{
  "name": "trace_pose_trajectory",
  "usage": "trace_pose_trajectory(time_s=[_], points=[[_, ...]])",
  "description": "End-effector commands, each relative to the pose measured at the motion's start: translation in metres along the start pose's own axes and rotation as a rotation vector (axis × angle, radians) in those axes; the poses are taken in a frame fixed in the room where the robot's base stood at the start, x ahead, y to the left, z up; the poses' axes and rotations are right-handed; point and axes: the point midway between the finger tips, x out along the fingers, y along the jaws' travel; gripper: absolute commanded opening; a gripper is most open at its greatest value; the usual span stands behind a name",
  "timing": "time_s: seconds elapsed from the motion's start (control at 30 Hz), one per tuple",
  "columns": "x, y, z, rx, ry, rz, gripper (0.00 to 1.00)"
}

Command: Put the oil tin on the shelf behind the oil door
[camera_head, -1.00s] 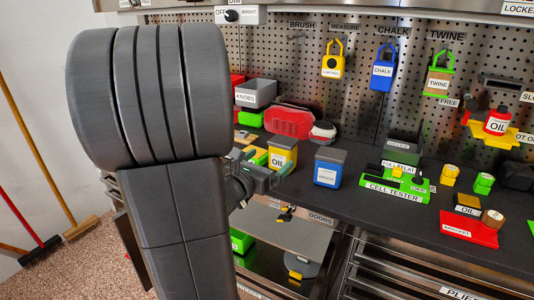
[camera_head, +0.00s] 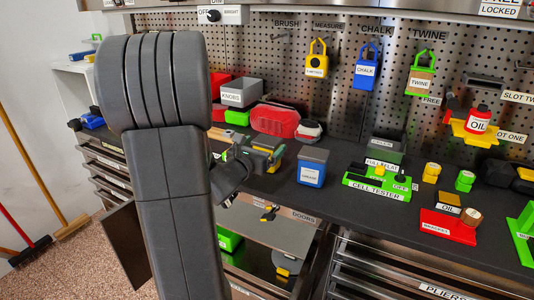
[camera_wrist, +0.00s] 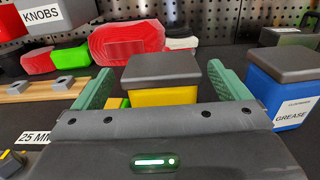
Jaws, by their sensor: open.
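The oil tin, a yellow box with a dark grey lid (camera_wrist: 163,96), stands on the bench. My gripper (camera_wrist: 163,72) is open, with a green finger on either side of the tin; contact cannot be made out. In the head view my gripper (camera_head: 264,158) largely hides the tin, and its label is out of sight. Below the bench is an open compartment with a grey shelf (camera_head: 275,230) under a DOORS label. A dark panel (camera_head: 125,245) stands swung out at its left, partly behind my arm; no oil label is readable on it.
The blue grease tin (camera_head: 312,167) stands close to the right of the oil tin. A red case (camera_head: 274,120) and the grey KNOBS box (camera_head: 240,92) are behind. The green cell tester (camera_head: 380,185) lies further right. A red OIL can (camera_head: 478,120) sits on a yellow holder.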

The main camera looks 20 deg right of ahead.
Motion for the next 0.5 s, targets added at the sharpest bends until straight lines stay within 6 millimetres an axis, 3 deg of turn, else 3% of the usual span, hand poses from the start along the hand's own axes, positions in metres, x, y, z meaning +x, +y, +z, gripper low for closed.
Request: trace_pose_trajectory(time_s=[0.3,0.5], points=[[0.040,-0.002,-0.001,0.000,0.000,-0.002,0.95],[0.045,-0.002,-0.002,0.000,0.001,0.000,0.95]])
